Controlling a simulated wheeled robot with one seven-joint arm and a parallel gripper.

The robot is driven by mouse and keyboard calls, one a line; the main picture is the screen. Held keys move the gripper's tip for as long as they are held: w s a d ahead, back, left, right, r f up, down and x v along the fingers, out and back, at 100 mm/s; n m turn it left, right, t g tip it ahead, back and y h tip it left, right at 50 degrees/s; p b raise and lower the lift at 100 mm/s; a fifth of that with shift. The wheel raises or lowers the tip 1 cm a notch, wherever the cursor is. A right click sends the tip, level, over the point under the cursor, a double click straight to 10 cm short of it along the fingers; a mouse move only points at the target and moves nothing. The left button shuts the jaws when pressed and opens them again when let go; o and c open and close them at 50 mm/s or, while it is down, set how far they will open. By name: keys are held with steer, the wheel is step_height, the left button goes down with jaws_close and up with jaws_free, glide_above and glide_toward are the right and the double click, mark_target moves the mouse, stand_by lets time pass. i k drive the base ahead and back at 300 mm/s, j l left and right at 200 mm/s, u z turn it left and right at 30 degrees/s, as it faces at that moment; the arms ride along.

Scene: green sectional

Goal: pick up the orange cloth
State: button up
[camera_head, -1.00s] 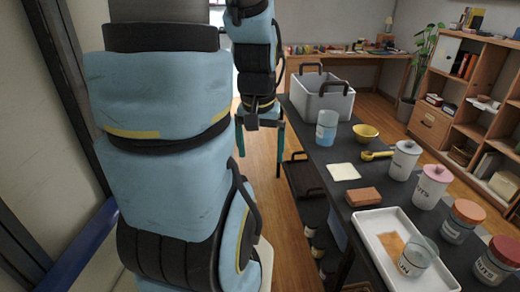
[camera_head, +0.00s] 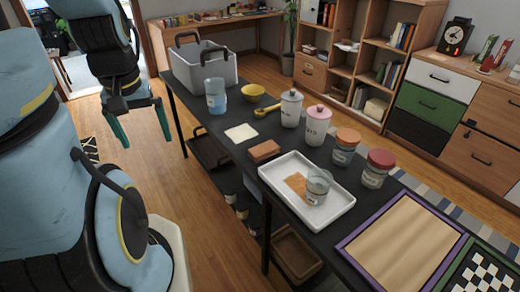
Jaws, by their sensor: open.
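A flat orange cloth (camera_head: 295,183) lies in the white tray (camera_head: 335,211) on the long dark table. A clear glass jar (camera_head: 317,188) stands in the tray at the cloth's right side and seems to hide part of it. I cannot tell whether the jar rests on the cloth. My gripper (camera_head: 140,128) hangs over the floor at the left, beyond the table's left edge. Its two teal fingers point down, spread wide apart, with nothing between them. It is well apart from the cloth.
Near the tray stand an orange-brown block (camera_head: 264,151), a pale square cloth (camera_head: 241,132) and several lidded jars (camera_head: 346,147). A grey crate (camera_head: 207,66) stands at the far end. A purple-edged board (camera_head: 405,245) lies at the near end. Floor left of the table is open.

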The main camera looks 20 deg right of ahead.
mark_target(262, 152)
steer(key=i+j+z, duration=0.1)
steer(key=i+z, duration=0.15)
steer(key=i, duration=0.25)
steer(key=i+j+z, duration=0.25)
steer(key=i, duration=0.2)
